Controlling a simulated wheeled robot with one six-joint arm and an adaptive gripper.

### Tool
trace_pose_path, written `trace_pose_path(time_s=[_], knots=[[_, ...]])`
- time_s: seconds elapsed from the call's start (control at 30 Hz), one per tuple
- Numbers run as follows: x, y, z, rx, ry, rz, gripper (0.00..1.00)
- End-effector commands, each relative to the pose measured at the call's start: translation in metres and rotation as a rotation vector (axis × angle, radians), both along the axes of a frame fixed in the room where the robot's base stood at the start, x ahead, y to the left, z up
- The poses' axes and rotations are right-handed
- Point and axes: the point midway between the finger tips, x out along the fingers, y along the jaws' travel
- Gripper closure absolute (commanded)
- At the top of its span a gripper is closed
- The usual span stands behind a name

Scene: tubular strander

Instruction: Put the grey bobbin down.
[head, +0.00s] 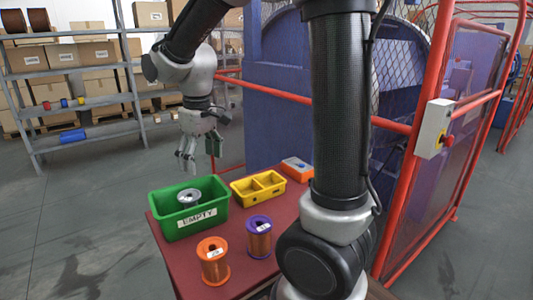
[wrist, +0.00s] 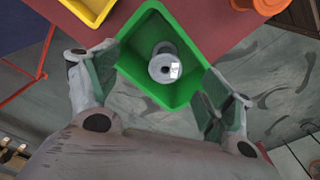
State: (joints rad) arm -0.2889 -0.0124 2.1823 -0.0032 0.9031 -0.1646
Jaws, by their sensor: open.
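The grey bobbin (head: 189,197) stands inside the green bin labelled EMPTY (head: 197,219) on the red table. In the wrist view the grey bobbin (wrist: 164,64) shows end-on on the floor of the green bin (wrist: 134,48), with a white label on its flange. My gripper (head: 187,163) hangs above the bin, apart from the bobbin. In the wrist view my gripper (wrist: 155,95) has its fingers spread wide, with nothing between them. The bobbin's underside is hidden.
An orange bobbin (head: 213,262) and a purple-flanged bobbin (head: 259,237) with copper wire stand at the table's front. A yellow divided tray (head: 258,187) and an orange-and-grey box (head: 297,170) lie behind. A red-framed mesh guard (head: 398,190) stands right of the table (head: 178,255).

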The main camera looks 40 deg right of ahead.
Motion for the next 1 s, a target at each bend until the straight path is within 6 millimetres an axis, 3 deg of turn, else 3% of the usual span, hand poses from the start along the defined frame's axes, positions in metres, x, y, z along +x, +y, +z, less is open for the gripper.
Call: trace_pose_path(time_s=[0.1, 0.2, 0.4, 0.5, 0.67, 1.0], knots=[[-0.044, -0.039, 0.035, 0.026, -0.078, -0.114, 0.19], [-0.084, -0.066, 0.053, 0.045, -0.142, -0.212, 0.19], [-0.154, -0.1, 0.064, 0.072, -0.245, -0.372, 0.19], [-0.175, -0.107, 0.063, 0.081, -0.279, -0.42, 0.19], [-0.188, -0.112, 0.061, 0.085, -0.298, -0.454, 0.19], [-0.189, -0.112, 0.061, 0.085, -0.299, -0.454, 0.19]])
